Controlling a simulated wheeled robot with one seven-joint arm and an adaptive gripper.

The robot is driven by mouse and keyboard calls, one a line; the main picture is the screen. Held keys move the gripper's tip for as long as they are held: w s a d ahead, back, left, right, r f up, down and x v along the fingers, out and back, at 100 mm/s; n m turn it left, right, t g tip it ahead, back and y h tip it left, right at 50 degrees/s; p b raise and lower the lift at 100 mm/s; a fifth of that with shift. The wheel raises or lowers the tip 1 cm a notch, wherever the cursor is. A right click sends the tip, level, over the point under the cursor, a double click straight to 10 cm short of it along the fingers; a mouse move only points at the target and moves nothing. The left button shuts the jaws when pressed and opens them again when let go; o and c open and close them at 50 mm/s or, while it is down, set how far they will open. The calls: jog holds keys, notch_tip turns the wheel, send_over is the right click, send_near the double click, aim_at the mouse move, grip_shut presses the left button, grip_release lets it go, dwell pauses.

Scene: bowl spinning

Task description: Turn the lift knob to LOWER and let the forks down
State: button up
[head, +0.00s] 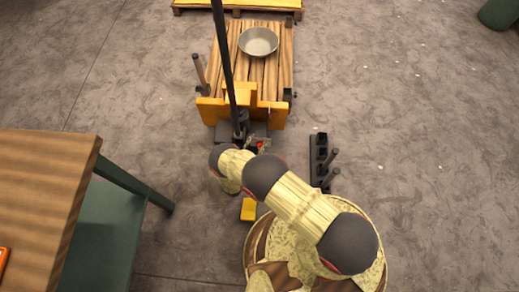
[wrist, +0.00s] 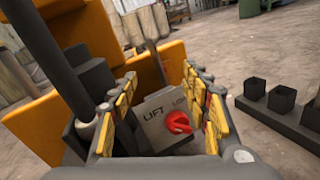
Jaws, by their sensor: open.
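The red lift knob (wrist: 178,122) sits on a grey panel (wrist: 150,134) marked LIFT, with a partly hidden word starting "LOW" at the upper right. Which mark the knob points to I cannot tell. My gripper (wrist: 160,88) is open, its yellow-padded fingers left and right of the panel, with the knob between them and nearer the right finger. I see no clear grip on it. In the head view the orange pallet truck (head: 212,110) stands ahead with a slatted wooden pallet (head: 284,62) over its forks, which are hidden.
A metal bowl (head: 258,41) sits on the pallet. The dark tiller (head: 224,50) rises by the panel. A black rack (head: 318,165) stands to the right, a wooden table (head: 45,190) to the left. A yellow block (head: 248,210) lies nearby. Floor at right is mostly clear.

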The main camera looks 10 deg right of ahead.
aim_at(260, 145)
jog(key=s+f+n+t+y, duration=0.2)
jog(key=s+f+n+y, duration=0.25)
jog(key=s+f, duration=0.4)
jog(key=a+b+x, duration=0.1)
jog(key=b+x, duration=0.1)
jog(key=x, duration=0.7)
jog(key=shift+w+f, duration=0.2)
jog(key=shift+f, duration=0.2)
jog(key=shift+a, duration=0.1)
jog(key=c, duration=1.1)
jog(key=shift+c, duration=0.2)
